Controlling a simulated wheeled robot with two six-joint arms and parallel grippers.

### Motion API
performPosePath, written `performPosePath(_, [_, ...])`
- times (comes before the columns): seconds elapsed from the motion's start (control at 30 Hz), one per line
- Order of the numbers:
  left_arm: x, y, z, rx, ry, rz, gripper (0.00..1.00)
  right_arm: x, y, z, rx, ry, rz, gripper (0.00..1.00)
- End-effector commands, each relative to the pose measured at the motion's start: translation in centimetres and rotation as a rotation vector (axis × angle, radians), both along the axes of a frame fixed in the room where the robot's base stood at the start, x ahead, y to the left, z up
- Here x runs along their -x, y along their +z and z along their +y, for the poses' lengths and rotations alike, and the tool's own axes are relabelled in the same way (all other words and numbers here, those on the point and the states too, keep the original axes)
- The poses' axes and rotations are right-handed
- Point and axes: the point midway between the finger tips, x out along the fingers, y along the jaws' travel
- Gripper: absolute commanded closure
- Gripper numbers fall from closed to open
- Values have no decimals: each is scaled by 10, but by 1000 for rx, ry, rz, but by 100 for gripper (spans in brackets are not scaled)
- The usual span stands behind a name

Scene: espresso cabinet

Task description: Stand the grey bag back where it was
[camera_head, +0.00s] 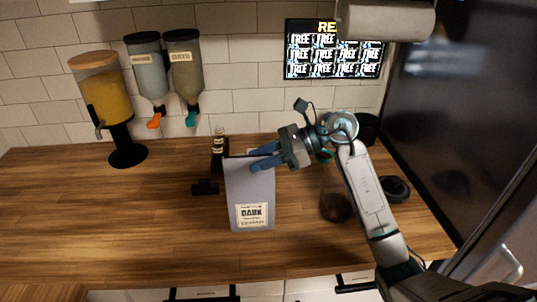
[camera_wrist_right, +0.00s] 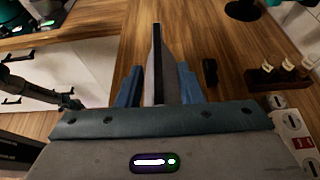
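The grey bag (camera_head: 248,190) is upright over the wooden counter and carries a white "DARK" label low on its front. My right gripper (camera_head: 265,157) reaches it from the right, near its top. In the right wrist view the bag (camera_wrist_right: 171,75) is between the two blue fingers (camera_wrist_right: 158,88), which close on its sides. I cannot tell whether its bottom touches the counter. What looks like my left arm shows at the left of the right wrist view; its finger state is unclear, and it is not in the head view.
A black object (camera_head: 205,188) and a dark bottle (camera_head: 218,150) are left of the bag. A dark round item (camera_head: 336,207) and a black disc (camera_head: 395,188) lie to the right. Dispensers (camera_head: 185,70) hang at the back. The counter's left part (camera_head: 90,220) is clear.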

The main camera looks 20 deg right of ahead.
Motion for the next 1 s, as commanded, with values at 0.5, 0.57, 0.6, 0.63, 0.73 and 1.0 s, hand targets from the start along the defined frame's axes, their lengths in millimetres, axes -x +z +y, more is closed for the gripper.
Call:
performPosePath(0.5, [0,-24,0,0,0,2,49,16,23,-58,6,-4,-2,66])
performPosePath(0.57, [0,-27,0,0,0,3,49,18,26,-67,6,-3,-2,66])
performPosePath(0.6, [0,-29,0,0,0,3,49,20,29,-72,5,-3,-1,66])
performPosePath(0.63, [-1,-31,0,0,0,2,49,21,30,-76,5,-2,-1,66])
performPosePath(0.73, [-4,-35,0,0,0,-1,49,25,36,-88,4,-3,0,66])
performPosePath(1.0, [-7,-39,0,0,0,-5,49,30,46,-106,1,-1,0,66])
